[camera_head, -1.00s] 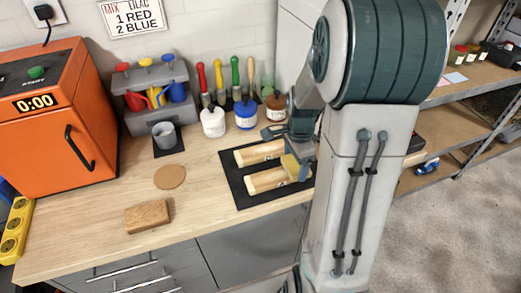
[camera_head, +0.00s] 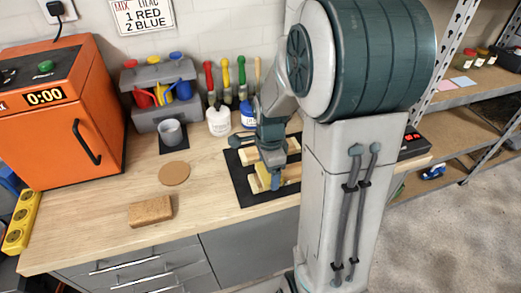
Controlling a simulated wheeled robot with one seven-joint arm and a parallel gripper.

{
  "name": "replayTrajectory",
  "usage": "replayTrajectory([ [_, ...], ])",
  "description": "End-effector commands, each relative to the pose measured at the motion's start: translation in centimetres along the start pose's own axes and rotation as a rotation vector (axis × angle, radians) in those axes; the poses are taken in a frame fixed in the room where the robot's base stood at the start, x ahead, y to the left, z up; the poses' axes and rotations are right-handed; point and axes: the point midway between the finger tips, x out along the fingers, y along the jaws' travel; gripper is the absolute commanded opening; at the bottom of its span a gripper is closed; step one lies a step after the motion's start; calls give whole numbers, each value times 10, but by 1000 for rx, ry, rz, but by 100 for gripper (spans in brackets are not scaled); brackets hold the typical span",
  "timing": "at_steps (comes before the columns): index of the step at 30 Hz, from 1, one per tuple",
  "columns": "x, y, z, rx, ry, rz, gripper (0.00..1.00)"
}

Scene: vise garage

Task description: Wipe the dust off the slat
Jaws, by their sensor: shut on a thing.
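Two pale wooden slats lie on a black mat (camera_head: 235,174) on the workbench. The far slat (camera_head: 249,156) is partly covered by my arm. The near slat (camera_head: 257,185) lies closer to the bench's front edge. My gripper (camera_head: 274,178) points down over the near slat and is shut on a small yellow thing (camera_head: 276,184), which seems to touch or sit just above that slat. Whether dust is on either slat is too small to tell. My arm hides the right part of the mat.
A brown sanding block (camera_head: 150,211) and a round cork coaster (camera_head: 174,173) lie left of the mat. Behind stand a grey cup (camera_head: 171,132), a white jar (camera_head: 219,122), a blue jar (camera_head: 248,116) and a tool caddy (camera_head: 158,94). An orange oven (camera_head: 60,120) fills the left.

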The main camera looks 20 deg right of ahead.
Motion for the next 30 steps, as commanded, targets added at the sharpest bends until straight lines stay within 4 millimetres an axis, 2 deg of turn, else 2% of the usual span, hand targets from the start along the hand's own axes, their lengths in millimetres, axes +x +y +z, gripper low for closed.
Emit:
replayTrajectory([
  [5,0,1,13,8,0,1,55],
  [7,-8,1,11,13,0,2,55],
  [9,-26,1,10,14,0,-4,55],
  [30,-81,1,8,19,0,-1,55],
])
